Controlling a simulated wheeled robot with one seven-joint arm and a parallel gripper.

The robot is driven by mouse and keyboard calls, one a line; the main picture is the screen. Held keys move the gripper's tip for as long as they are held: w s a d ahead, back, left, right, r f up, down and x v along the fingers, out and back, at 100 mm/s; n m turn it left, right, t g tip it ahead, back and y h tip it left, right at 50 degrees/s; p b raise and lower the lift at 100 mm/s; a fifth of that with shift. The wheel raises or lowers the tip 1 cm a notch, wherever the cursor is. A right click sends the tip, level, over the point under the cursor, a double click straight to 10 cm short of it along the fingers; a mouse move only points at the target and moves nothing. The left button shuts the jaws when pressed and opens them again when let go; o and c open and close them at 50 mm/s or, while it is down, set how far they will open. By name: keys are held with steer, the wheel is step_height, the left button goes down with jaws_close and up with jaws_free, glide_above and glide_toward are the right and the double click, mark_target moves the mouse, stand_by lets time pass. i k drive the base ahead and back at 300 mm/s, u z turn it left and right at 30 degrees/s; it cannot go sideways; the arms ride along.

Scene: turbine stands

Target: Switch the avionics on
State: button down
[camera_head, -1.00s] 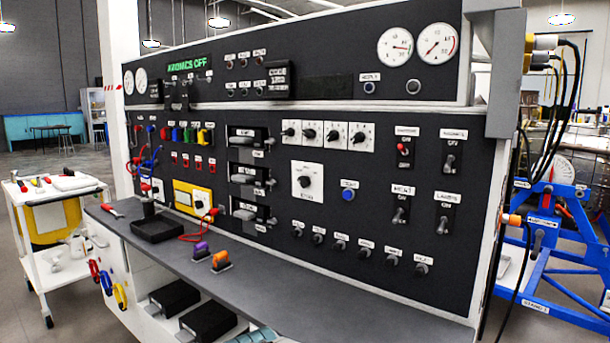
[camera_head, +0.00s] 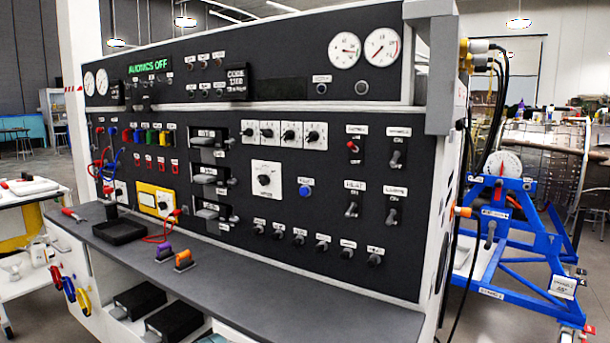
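The black control panel (camera_head: 330,220) stands on a grey bench and fills the middle of the view. On the panel's right side are labelled toggle switches. One has a red tip (camera_head: 352,147), and its small label is too blurred to read surely. A plain toggle (camera_head: 396,160) sits to its right. Below are toggles labelled HEAT (camera_head: 351,208) and apparently LAMPS (camera_head: 392,216). Which switch serves the avionics I cannot tell surely. My gripper is not in view.
The bench top (camera_head: 290,289) juts out before the panel. A white cart (camera_head: 25,270) stands at left, a blue turbine stand (camera_head: 520,245) at right.

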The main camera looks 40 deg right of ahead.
mark_target(398, 154)
steer(key=u, duration=0.05)
steer(key=k, duration=0.8)
steer(key=z, duration=1.9)
steer(key=i, duration=0.5)
steer(key=u, duration=0.1)
